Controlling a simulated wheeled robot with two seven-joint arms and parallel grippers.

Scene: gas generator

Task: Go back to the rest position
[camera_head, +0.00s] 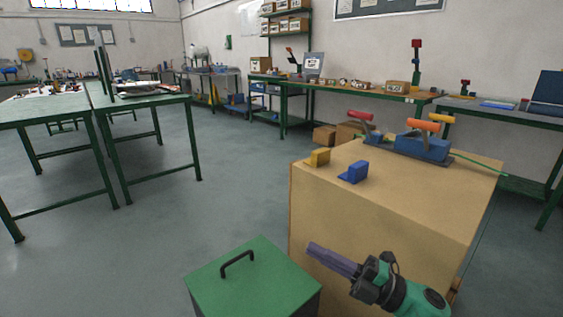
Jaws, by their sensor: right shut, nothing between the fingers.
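My right gripper (322,252) is low in the picture, in front of the near side of a tan box-shaped stand. Its long purple-grey fingers are together, pointing left, with nothing between them. The teal wrist of that arm comes in from the bottom right. The gripper is apart from the things on top of the stand. My left gripper does not show.
The tan stand (390,199) carries a yellow block (318,157), a blue block (354,172) and a blue device with red and orange handles (422,146). A green lidded box (250,283) stands at bottom centre. Green workbenches (152,100) stand at left; open floor lies between.

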